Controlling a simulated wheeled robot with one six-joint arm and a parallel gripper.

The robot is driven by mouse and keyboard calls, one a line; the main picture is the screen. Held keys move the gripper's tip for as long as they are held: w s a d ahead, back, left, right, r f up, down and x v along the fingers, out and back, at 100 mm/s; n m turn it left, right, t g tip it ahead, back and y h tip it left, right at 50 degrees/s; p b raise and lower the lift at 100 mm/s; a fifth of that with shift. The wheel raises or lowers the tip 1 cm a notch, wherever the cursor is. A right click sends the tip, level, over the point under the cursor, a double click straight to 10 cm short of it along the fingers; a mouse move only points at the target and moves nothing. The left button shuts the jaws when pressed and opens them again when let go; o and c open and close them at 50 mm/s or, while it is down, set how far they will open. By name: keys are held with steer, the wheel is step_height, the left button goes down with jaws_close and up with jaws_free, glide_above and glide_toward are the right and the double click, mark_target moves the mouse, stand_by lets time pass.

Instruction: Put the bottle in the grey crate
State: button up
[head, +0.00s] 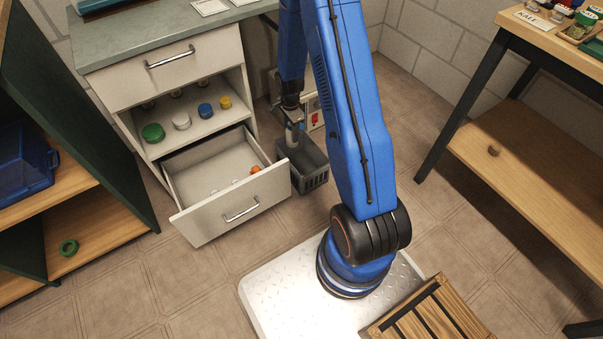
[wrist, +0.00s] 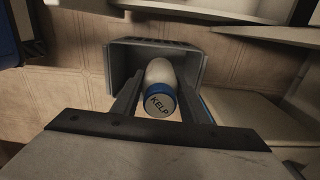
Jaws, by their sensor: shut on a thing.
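The bottle's height over the crate floor is hard to tell.
The open drawer (head: 242,209) holds an orange item and small pale items, close left of the crate. Several lidded containers stand on the shelf (head: 205,122) above it. A wooden table (head: 545,165) stands at right, a slatted wooden crate (head: 435,318) in front.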

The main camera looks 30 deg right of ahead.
steer(key=shift+s+d+f+m, duration=0.75)
steer(key=shift+f+m, duration=0.65)
steer(key=shift+f, duration=2.55)
steer(key=shift+s+d+f+m, duration=0.7)
steer(key=shift+f+m, duration=0.7)
steer(key=shift+f, duration=2.55)
steer(key=shift+s+d+f+m, duration=0.55)
steer(key=shift+d+f+m, duration=0.6)
steer(key=shift+f, duration=2.8)
steer(key=shift+a+f+m, duration=0.1)
steer(key=shift+a+m, duration=0.15)
steer(key=o, duration=1.2)
